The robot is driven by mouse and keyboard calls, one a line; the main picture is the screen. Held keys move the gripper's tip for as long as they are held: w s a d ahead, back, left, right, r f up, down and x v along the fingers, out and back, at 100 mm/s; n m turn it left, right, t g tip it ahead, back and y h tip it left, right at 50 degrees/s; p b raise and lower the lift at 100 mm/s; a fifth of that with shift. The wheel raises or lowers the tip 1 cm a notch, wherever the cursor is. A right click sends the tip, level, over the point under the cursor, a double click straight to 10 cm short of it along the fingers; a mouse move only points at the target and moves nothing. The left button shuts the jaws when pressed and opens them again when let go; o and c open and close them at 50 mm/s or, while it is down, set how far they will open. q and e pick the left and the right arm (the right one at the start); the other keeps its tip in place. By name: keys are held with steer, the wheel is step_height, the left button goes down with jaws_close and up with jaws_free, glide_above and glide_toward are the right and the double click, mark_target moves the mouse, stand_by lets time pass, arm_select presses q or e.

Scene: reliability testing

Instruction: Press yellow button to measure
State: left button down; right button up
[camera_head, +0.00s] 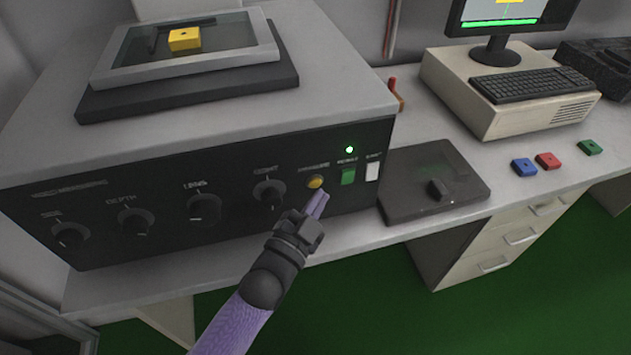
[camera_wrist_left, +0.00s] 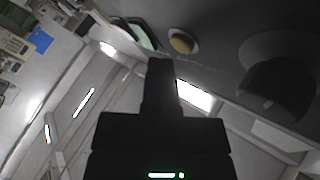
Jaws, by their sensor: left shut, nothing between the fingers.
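The yellow button (camera_head: 316,181) is a small round knob on the black front panel (camera_head: 110,205) of the large grey machine. My left gripper (camera_head: 318,203) is shut and empty, with its fingertips just below and in front of the button. In the left wrist view the yellow button (camera_wrist_left: 182,41) shows above and right of the shut gripper (camera_wrist_left: 160,68). A small gap seems to lie between the fingertips and the button. A yellow block (camera_head: 184,39) sits under the framed glass on top of the machine. My right gripper is not in view.
Dark dials (camera_head: 205,208) line the panel left of the button. A green switch (camera_head: 348,177), a white switch (camera_head: 372,171) and a lit green lamp (camera_head: 349,150) are to its right. A dark plate (camera_head: 440,205), computer (camera_head: 510,90) and small coloured blocks (camera_head: 547,160) stand farther right.

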arm_select(q)
steer(key=shift+w, duration=0.1)
stand_by(0.3)
steer(key=shift+w+a, duration=0.15)
steer(key=shift+w, duration=0.15)
